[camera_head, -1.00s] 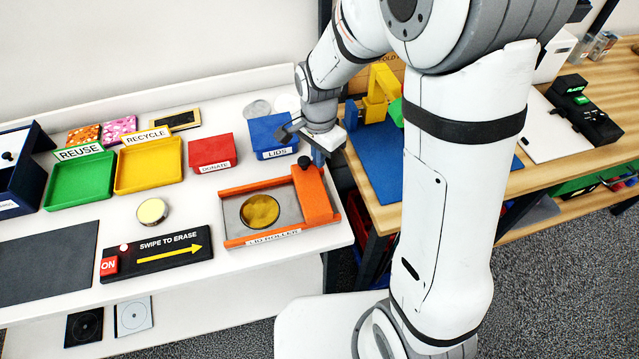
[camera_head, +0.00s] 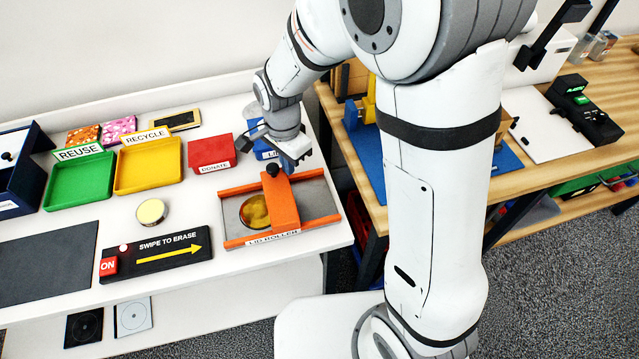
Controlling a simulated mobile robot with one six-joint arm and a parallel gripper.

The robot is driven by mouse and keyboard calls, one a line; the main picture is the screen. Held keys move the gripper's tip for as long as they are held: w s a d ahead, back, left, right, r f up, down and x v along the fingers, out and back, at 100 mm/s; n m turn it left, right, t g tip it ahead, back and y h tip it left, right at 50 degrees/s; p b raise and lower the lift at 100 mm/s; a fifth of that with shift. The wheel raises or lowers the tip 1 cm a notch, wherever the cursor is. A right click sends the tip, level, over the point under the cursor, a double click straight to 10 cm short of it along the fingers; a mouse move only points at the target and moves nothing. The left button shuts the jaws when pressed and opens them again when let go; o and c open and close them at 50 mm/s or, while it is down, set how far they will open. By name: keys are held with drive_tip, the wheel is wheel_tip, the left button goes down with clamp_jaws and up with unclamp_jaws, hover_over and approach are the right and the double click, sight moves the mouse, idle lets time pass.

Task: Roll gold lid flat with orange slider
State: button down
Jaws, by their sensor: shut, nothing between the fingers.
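The lid roller is a grey tray with orange rails (camera_head: 325,219) and a "LID ROLLER" label, at the front right of the white table. The gold lid (camera_head: 254,212) lies in its left part. The orange slider (camera_head: 282,206) stands across the tray and covers the lid's right edge. A dark knob (camera_head: 273,170) sits at the slider's back end. My gripper (camera_head: 286,163) is shut and empty, right at the knob; I cannot tell whether they touch. It partly hides the blue LIDS bin (camera_head: 262,150).
Left of the roller stand a red DONATE bin (camera_head: 211,152), a yellow RECYCLE tray (camera_head: 148,167), a green REUSE tray (camera_head: 78,183) and a SWIPE TO ERASE pad (camera_head: 155,253). A round pale-gold tin (camera_head: 151,212) stands between. A wooden bench (camera_head: 405,207) is at right.

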sight(264, 180)
drive_tip(key=shift+s+a+f, duration=0.15)
drive_tip(key=shift+s+a, duration=0.15)
drive_tip(key=shift+a, duration=0.85)
drive_tip(key=shift+s+a+f, duration=0.1)
drive_tip(key=shift+s+a, duration=0.25)
drive_tip(key=shift+a, duration=0.75)
drive_tip(key=shift+s+a+f, duration=0.15)
drive_tip(key=shift+s+a, duration=0.15)
drive_tip(key=shift+a, duration=0.85)
drive_tip(key=shift+w+d, duration=0.1)
drive_tip(key=shift+d, duration=0.55)
drive_tip(key=r+p, duration=0.1)
drive_tip(key=r, duration=0.1)
drive_tip(key=r+p, duration=0.2)
drive_tip(key=r, duration=0.1)
drive_tip(key=r+p, duration=0.2)
drive_tip(key=shift+w+a+r, duration=0.15)
drive_tip(key=shift+w+r, duration=0.1)
drive_tip(key=shift+r, duration=0.05)
